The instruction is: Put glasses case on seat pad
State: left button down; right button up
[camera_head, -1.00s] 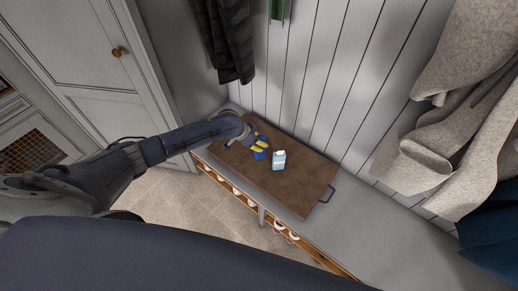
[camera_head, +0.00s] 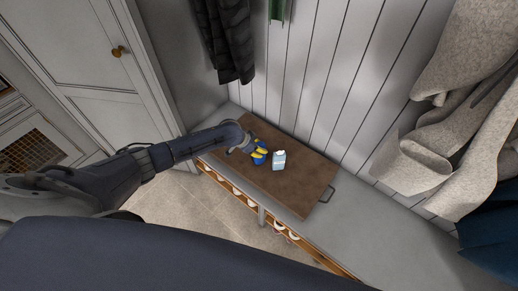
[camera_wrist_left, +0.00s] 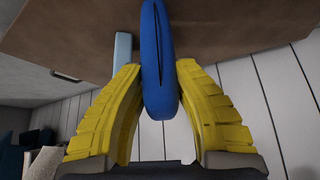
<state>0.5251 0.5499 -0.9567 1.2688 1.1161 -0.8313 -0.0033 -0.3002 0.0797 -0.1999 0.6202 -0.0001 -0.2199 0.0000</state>
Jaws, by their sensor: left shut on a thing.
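The blue glasses case (camera_wrist_left: 157,60) is a smooth, elongated, rounded shape with a dark seam. My left gripper (camera_wrist_left: 158,100) has its yellow fingers shut on it from both sides. In the head view the left gripper (camera_head: 259,150) is over the left part of a brown board (camera_head: 300,185) on the bench, and parts of the blue case show around its fingers. I cannot tell how much gap lies between case and board. No separate seat pad is clearly distinguishable; the brown board has a metal handle at its right end. My right gripper is not in view.
A pale blue carton (camera_head: 279,161) with a white top stands on the board just right of the gripper. The grey bench top (camera_head: 385,235) is clear to the right. Coats (camera_head: 440,140) hang at right, a dark garment (camera_head: 226,40) at back left. Shoes sit in the shelf below.

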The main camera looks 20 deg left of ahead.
pick_arm(q)
jog(key=c, duration=1.1)
grip_release()
jog(key=shift+f, duration=0.1)
